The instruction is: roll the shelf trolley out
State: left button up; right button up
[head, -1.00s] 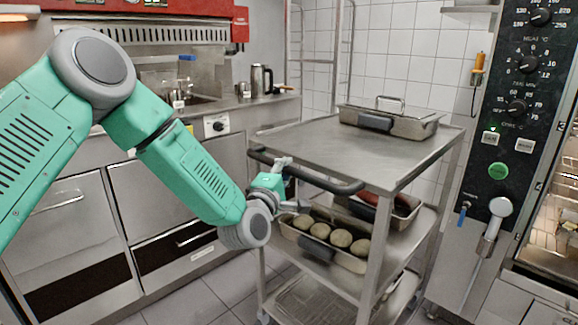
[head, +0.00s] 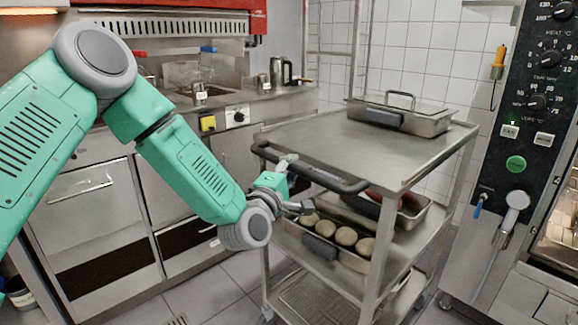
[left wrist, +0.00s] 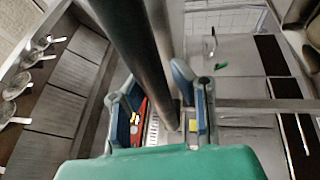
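The shelf trolley (head: 365,148) is a steel cart with several shelves, in the middle right of the head view. Its dark handle (head: 338,184) curves along the near left side of the top. My left gripper (head: 291,186) is at this handle, with its fingers on either side of the bar. In the left wrist view the bar (left wrist: 137,40) runs between the fingers of the left gripper (left wrist: 158,85), which look closed in on it. The exact contact is partly hidden. My right gripper is not in view.
A lidded pan (head: 430,124) stands on the trolley's top; a pan of round dough pieces (head: 322,247) sits below. Steel counters (head: 90,215) line the left and back. An oven panel (head: 525,110) with a hose stands close on the right. Tiled floor (head: 235,275) shows clear left of the trolley.

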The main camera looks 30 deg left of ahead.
pick_arm(q)
jog(key=shift+o, duration=1.1)
jog(key=shift+d+f, duration=0.15)
jog(key=shift+d, duration=0.05)
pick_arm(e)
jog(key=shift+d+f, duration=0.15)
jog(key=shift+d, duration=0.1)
pick_arm(q)
jog(key=shift+r, duration=0.2)
jog(key=shift+s+a, duration=0.1)
jog(key=s+f, duration=0.2)
jog(key=s, duration=0.9)
jog(key=shift+s+d+f, duration=0.15)
jog(key=shift+s+d, duration=0.1)
jog(key=shift+d, duration=0.15)
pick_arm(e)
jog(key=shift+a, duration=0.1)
